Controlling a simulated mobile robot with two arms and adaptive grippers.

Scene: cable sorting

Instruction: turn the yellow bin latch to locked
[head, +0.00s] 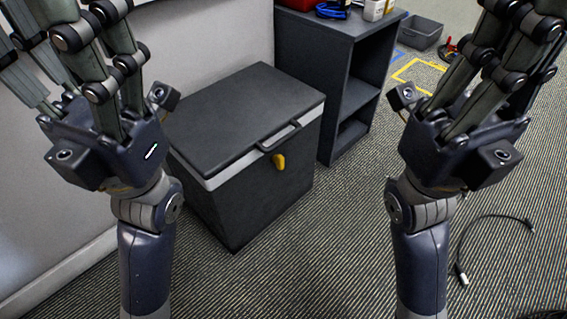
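A dark grey bin (240,200) with a closed lid (225,105) and a light grey rim stands on the floor by the wall. A handle is on the lid's front edge. The yellow latch (279,161) hangs on the front face just below the rim, pointing roughly downward. My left gripper (72,40) is raised at the left with its fingers spread, partly cut off by the frame, and holds nothing I can see. My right gripper (500,45) is raised at the upper right, fingers spread and empty. Both are well apart from the latch.
A dark shelf unit (330,60) stands right behind the bin, with items on top. A grey tray (420,32) and a red object lie on the floor farther back. A black cable (463,250) lies at the lower right. Carpet in front of the bin is clear.

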